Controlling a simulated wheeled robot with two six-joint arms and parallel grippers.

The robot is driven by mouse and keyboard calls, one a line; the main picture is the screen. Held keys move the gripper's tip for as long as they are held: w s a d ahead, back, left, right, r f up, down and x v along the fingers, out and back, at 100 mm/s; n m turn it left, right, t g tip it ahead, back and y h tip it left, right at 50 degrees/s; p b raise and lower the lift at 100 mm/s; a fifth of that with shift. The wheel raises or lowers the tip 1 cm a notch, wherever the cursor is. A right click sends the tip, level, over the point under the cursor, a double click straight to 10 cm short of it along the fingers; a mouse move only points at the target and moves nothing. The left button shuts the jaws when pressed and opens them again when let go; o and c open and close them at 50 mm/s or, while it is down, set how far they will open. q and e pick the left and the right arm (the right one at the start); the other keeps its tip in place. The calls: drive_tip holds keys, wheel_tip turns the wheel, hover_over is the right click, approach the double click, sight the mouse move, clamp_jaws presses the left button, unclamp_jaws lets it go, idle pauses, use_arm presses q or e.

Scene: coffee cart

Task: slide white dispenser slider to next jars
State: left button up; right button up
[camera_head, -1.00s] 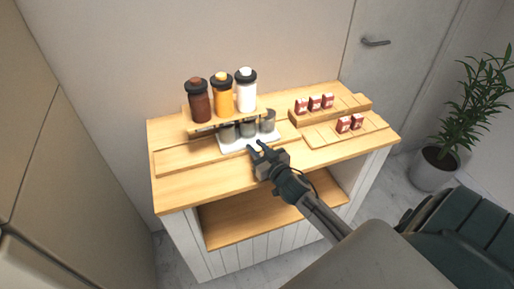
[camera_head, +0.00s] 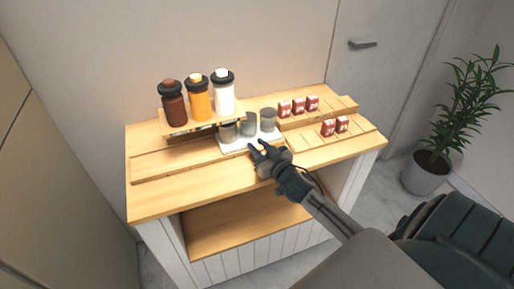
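A white slider plate (camera_head: 237,146) lies on the cart top, just in front of the wooden dispenser stand and reaching past its right end. Several small greyish jars, such as the right one (camera_head: 268,120), stand on it. The leftmost jar (camera_head: 228,132) is roughly below the white dispenser (camera_head: 223,92). The brown dispenser (camera_head: 173,104) and orange dispenser (camera_head: 199,99) stand left of it on the stand (camera_head: 190,124). My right gripper (camera_head: 257,147) is open, its fingers at the plate's front edge. Whether they touch it I cannot tell. My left gripper is out of view.
Small red boxes stand on a raised wooden tray (camera_head: 350,104) and a lower one (camera_head: 355,137) to the right, close to the slider plate. The front left of the cart top (camera_head: 170,195) is clear. A potted plant (camera_head: 425,173) stands right of the cart.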

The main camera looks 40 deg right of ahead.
drive_tip(key=o, duration=0.4)
drive_tip(key=shift+s+d, duration=0.1)
drive_tip(key=shift+d, duration=0.25)
drive_tip(key=shift+o, duration=0.2)
drive_tip(key=shift+a, duration=0.15)
drive_tip(key=shift+s+f+b, duration=0.15)
drive_tip(key=shift+s+b, duration=0.1)
drive_tip(key=shift+b, duration=0.1)
drive_tip(key=s+b, duration=0.3)
drive_tip(key=s, duration=0.2)
drive_tip(key=shift+s+f+b, duration=0.15)
drive_tip(key=shift+s+b, duration=0.15)
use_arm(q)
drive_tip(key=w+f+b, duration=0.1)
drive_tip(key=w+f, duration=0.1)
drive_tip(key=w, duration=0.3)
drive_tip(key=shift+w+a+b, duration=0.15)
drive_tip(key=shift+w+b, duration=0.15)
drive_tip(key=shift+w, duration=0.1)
use_arm(e)
drive_tip(key=shift+s+r, duration=0.15)
drive_tip(key=shift+s, duration=1.05)
drive_tip(key=shift+s+r, duration=0.15)
drive_tip(key=shift+s, duration=1)
